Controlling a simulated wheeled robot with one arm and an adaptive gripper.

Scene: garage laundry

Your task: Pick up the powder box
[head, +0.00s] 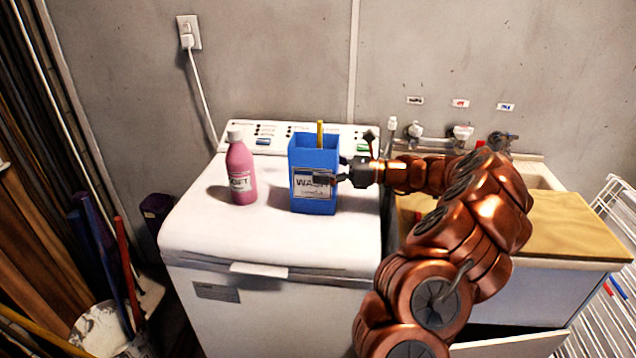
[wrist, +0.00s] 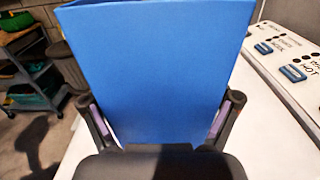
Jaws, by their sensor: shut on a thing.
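The powder box (head: 314,200) is a blue, open-topped box with a "WASH" label, upright on top of the white washing machine (head: 200,225). A yellow stick-like thing (head: 320,132) stands up out of it. My gripper (head: 330,180) reaches in from the right and is shut on the box. In the wrist view the blue box (wrist: 155,70) fills the space between my two fingers (wrist: 162,128), one along each side. The box's base appears to be on or very near the machine's top; any small gap is hard to tell.
A pink bottle (head: 241,175) with a white cap stands left of the box. The control panel (head: 270,137) is behind. A sink with taps (head: 462,133) and a wooden board (head: 570,225) lie right. A bucket (head: 100,328) with tools stands at lower left.

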